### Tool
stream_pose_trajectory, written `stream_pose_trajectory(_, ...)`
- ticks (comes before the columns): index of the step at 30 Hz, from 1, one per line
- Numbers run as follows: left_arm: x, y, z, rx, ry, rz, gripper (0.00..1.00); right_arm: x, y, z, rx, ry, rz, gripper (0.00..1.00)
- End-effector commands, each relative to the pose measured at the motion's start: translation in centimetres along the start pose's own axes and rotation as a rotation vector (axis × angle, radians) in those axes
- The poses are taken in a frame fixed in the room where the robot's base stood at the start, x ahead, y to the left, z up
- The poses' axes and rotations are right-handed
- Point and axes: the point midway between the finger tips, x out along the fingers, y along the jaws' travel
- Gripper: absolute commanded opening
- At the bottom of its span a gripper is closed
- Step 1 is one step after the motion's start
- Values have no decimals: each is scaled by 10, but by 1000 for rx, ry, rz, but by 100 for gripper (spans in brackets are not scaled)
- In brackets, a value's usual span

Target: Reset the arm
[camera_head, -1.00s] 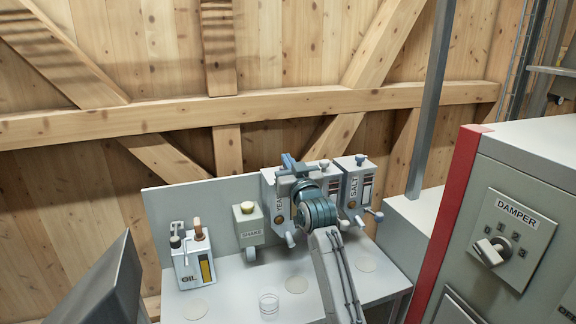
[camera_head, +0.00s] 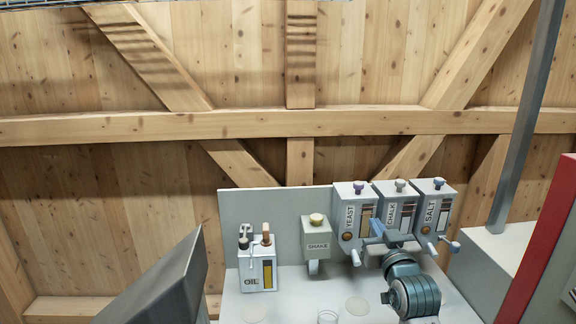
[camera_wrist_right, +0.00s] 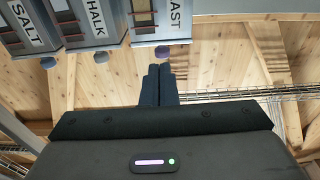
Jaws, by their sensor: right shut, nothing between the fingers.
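My right gripper (camera_head: 376,228) is in the lower right of the head view, in front of the yeast and chalk dispensers. In the right wrist view its dark fingers (camera_wrist_right: 158,86) are together with nothing between them. The yeast dispenser (camera_head: 348,212), chalk dispenser (camera_head: 393,200) and salt dispenser (camera_head: 434,203) stand side by side. They also show at the top left of the right wrist view, upside down. Whether the gripper touches a dispenser I cannot tell. My left gripper is not in view.
A grey slanted panel (camera_head: 165,285) is lower left. A grey post (camera_head: 528,110) and red-edged cabinet (camera_head: 545,245) are right.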

Motion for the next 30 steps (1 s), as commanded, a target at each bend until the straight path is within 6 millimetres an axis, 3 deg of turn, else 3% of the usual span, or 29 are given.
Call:
stream_pose_trajectory(1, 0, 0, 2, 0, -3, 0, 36, -15, 1, 28, -6, -69, 1, 0)
stream_pose_trajectory(6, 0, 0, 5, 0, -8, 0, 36, -74, 5, 111, -24, -318, 6, 0)
stream_pose_trajectory(11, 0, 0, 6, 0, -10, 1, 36, -143, 8, 177, -42, -551, 9, 0)
stream_pose_trajectory(15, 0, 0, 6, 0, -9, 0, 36, -212, 10, 222, -57, -755, 11, 0)
stream_pose_trajectory(21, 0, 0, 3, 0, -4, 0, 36, -308, 13, 263, -77, -1017, 15, 0)
stream_pose_trajectory(30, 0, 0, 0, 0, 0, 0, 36, -405, 16, 281, -98, -1271, 19, 0)
